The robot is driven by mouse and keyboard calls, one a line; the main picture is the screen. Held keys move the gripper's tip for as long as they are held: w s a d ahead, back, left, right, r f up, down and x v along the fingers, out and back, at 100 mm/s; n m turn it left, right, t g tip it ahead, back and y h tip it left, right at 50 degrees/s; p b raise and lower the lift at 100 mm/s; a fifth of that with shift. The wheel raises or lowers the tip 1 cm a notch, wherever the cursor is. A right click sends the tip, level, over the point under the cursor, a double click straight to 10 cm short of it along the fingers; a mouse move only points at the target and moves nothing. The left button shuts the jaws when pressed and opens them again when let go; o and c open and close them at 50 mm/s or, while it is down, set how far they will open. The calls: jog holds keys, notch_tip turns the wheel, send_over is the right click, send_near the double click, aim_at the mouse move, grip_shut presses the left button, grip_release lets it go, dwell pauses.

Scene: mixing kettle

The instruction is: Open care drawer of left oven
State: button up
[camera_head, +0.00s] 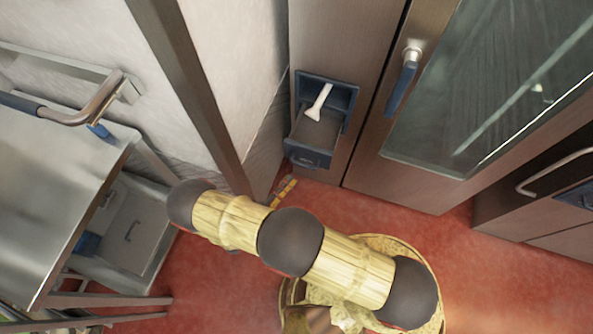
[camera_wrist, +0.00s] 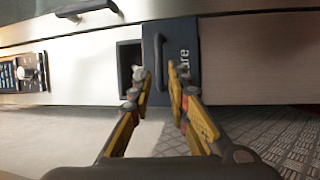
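The care drawer (camera_head: 318,151) is a small dark blue drawer low in the brown oven's front panel. It stands pulled out, and a white, brush-like object (camera_head: 319,102) shows inside. In the wrist view the drawer front (camera_wrist: 185,83) carries the letters "are" and a dark bar handle (camera_wrist: 159,62). A dark opening (camera_wrist: 129,57) shows beside it. My gripper (camera_wrist: 159,73) has yellow fingers spread apart, one on each side of the handle in the picture. I cannot tell whether they touch it. In the head view my gripper (camera_head: 284,190) is small, just below the drawer front.
The glass oven door (camera_head: 480,90) with a blue-gripped handle (camera_head: 403,80) is to the right of the drawer. A steel counter (camera_head: 60,180) stands at the left. A brown post (camera_head: 190,80) rises beside the drawer. Red floor (camera_head: 500,280) is clear at the lower right.

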jog(key=v, duration=0.3)
jog(key=shift+s+a, duration=0.15)
jog(key=shift+a, duration=0.05)
dwell(0.5)
